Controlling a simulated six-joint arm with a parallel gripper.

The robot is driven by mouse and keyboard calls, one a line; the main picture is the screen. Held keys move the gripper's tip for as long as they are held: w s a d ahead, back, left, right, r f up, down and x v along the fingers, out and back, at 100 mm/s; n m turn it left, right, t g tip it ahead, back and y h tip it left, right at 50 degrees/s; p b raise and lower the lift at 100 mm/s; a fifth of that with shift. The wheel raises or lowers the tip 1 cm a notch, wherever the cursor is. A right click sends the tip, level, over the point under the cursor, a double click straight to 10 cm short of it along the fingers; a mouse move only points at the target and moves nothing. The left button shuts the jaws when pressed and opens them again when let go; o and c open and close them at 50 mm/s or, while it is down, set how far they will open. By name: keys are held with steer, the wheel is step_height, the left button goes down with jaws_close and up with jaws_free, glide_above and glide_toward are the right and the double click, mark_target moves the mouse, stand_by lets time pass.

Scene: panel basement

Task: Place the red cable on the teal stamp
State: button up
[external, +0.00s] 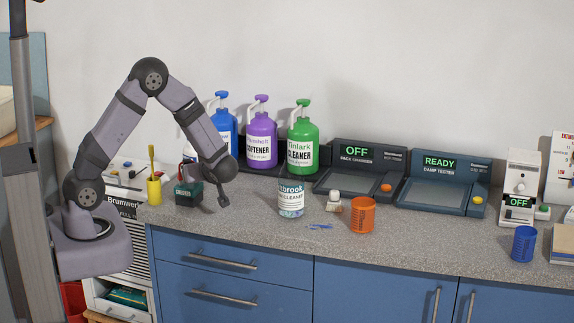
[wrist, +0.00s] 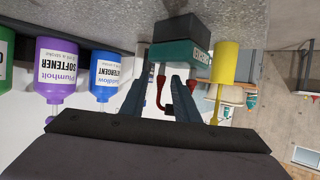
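A teal block with a black base and a white label, apparently the teal stamp (external: 188,195), stands at the left of the counter beside a yellow cup. It also shows upside down in the wrist view (wrist: 180,52). Red strands, apparently the red cable (wrist: 161,92), show at the block and reach between my fingers in the wrist view. Their ends are partly hidden. My gripper (wrist: 166,76) has its two fingers apart, close to the block, one on each side of a red strand. I see no grip on it.
A yellow cup (external: 154,191) with a stick stands just left of the block. Blue (external: 222,125), purple (external: 261,140) and green (external: 303,145) pump bottles stand behind to the right. A jar (external: 291,200) and an orange cup (external: 361,215) stand farther right.

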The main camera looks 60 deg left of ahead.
steer(key=shift+r, duration=0.15)
steer(key=shift+d+r, duration=0.1)
steer(key=shift+d, duration=0.1)
steer(key=v, duration=1.1)
steer(key=shift+d+b, duration=0.3)
steer(key=shift+b, duration=0.15)
steer(key=shift+w+r, duration=0.1)
steer(key=shift+w, duration=0.05)
